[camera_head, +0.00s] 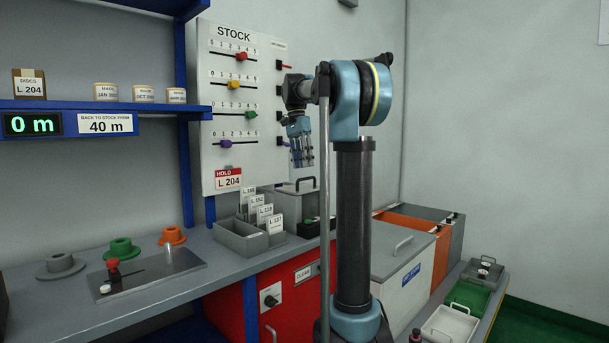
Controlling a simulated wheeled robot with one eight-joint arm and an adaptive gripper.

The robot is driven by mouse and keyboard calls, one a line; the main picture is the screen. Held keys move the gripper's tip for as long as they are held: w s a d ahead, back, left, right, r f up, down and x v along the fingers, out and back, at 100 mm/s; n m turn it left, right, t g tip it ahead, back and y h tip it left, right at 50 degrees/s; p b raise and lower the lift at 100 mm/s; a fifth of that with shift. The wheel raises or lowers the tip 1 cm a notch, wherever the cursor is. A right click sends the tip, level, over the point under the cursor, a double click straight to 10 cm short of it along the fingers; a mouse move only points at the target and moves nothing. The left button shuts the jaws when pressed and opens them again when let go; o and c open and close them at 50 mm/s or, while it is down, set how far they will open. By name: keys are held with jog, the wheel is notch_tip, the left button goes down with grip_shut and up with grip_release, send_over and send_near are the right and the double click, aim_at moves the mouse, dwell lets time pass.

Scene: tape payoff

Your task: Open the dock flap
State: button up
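I cannot tell for certain which part is the dock flap; no readable label names it. A white bin (403,268) with a handled, closed-looking lid and a small blue label stands right of my arm. Behind it are an orange bin (412,222) and a dark grey bin (455,235). My gripper (301,160) hangs fingers down in front of the right part of the STOCK board (222,70), apart from the bins. The fingers are small, and their opening does not show. I see nothing held. My arm column hides part of the area behind it.
A grey bench (150,310) carries coloured spools, a metal plate (150,273) and a card tray (240,238). A red cabinet (250,310) with a knob is below. Small trays, one green (467,298) and one white (450,324), lie at right. Green floor (540,325) is clear there.

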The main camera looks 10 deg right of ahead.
send_over(304, 188)
jog(key=shift+s+f, duration=0.15)
jog(key=shift+f, duration=0.9)
jog(key=shift+s+f, duration=0.15)
jog(key=shift+f, duration=0.85)
